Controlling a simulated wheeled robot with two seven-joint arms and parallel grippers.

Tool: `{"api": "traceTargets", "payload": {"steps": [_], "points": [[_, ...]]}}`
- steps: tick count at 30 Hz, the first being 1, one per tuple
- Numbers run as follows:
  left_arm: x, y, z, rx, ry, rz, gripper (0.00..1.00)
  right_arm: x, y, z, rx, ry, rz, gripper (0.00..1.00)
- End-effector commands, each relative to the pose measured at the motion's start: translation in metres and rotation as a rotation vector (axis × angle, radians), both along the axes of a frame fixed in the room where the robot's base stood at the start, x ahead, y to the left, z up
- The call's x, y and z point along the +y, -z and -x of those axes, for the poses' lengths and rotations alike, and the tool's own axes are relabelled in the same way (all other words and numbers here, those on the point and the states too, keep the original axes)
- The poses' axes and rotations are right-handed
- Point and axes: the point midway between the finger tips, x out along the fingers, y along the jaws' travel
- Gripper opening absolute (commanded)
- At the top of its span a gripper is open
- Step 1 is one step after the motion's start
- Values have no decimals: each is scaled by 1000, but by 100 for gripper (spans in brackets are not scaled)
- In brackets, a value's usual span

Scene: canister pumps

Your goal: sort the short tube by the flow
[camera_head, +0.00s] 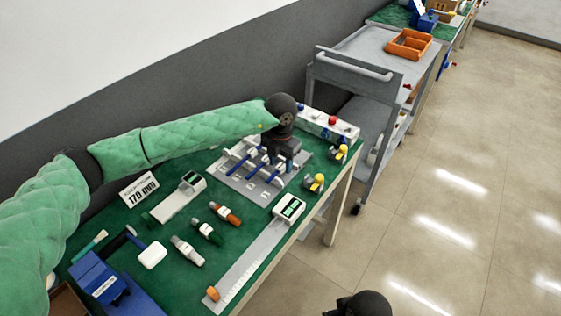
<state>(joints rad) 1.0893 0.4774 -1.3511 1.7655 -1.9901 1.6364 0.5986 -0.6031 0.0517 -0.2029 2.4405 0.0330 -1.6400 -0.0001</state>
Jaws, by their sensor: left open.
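My left gripper (285,147) is open above the right part of a grey rack (240,185) near the table's far side. Blue rod-like pieces (253,154) lie across the rack's white supports, partly hidden by the gripper; I cannot tell which is the short tube. A long grey ruled gauge (250,258) has a display head (289,208) and an orange end piece. My right gripper is out of view; a black part of my right arm shows at the bottom.
A white sign with black print (139,189) stands at the back left. A white display device (176,198) is beside it. A blue device (97,280) fills the left front. A grey cart (362,75) holds an orange tray (408,44).

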Motion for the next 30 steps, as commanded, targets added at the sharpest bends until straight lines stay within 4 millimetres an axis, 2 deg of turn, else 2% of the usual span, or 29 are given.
{"api": "traceTargets", "payload": {"steps": [5,13,18,30], "points": [[0,-11,-1,-3,0,0,44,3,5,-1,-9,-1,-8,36],[0,-52,-1,-2,1,0,44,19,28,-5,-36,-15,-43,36],[0,-71,-1,-2,0,1,44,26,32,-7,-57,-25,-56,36],[0,-78,0,0,0,0,44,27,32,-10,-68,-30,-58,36]]}}
